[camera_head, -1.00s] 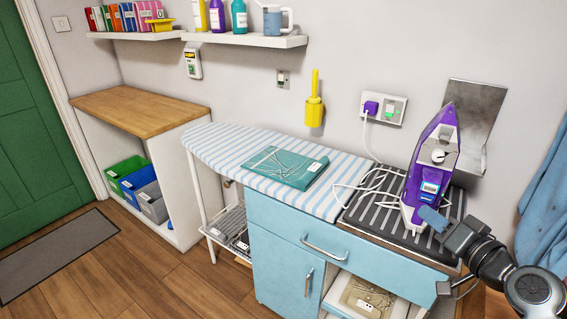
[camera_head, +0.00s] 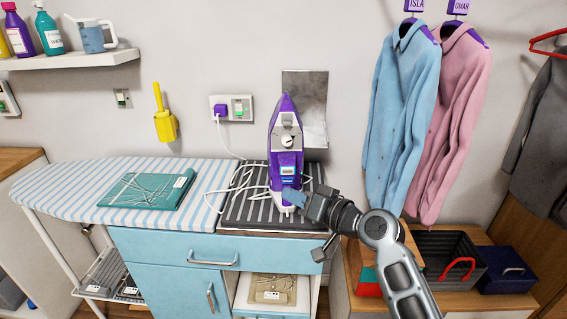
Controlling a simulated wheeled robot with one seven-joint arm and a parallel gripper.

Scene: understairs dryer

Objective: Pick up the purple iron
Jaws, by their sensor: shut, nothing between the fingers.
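The purple iron (camera_head: 284,130) stands upright on its heel, tip up, on a dark ribbed rest (camera_head: 250,214) at the right end of the ironing board. Its grey and white face, with a round dial and a small blue display, is towards me. My gripper (camera_head: 294,197) comes in from the right, in front of the iron's lower part. It is shut with nothing between its fingers and overlaps the iron's base in the picture. I cannot tell whether it touches the iron. A white cord (camera_head: 243,180) runs from the rest to a purple plug (camera_head: 220,111) in the wall socket.
A metal plate (camera_head: 306,95) is on the wall behind the iron. Blue (camera_head: 400,110) and pink (camera_head: 455,120) shirts hang at right. Below are a dark crate (camera_head: 445,250) and a blue cabinet (camera_head: 165,248).

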